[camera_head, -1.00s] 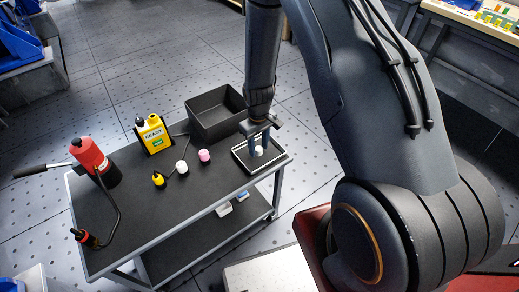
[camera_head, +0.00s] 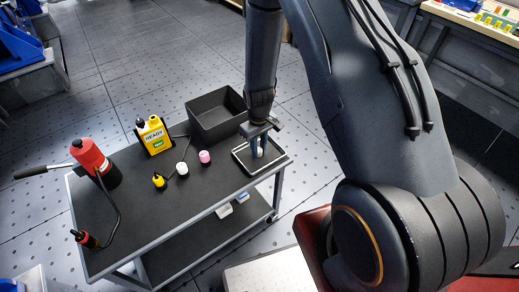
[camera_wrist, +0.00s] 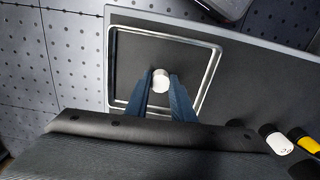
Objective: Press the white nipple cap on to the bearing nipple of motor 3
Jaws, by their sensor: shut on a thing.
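The small white cap (camera_wrist: 161,80) is between the fingertips of my gripper (camera_wrist: 161,84) in the wrist view. My gripper is shut on it, over the framed tray (camera_wrist: 207,84) on the cart. In the head view my gripper (camera_head: 259,147) points down into the tray (camera_head: 240,160), and its fingers mostly hide the cap. I cannot tell whether the cap still touches the tray floor. Motor 3 and its bearing nipple are not visible in these frames.
The cart top (camera_head: 135,215) also holds a black bin (camera_head: 216,117), a yellow READY device (camera_head: 153,135), a red bottle-like tool (camera_head: 91,158), and small yellow (camera_head: 158,180), white (camera_head: 182,168) and pink (camera_head: 204,157) items. The cart's front middle is clear.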

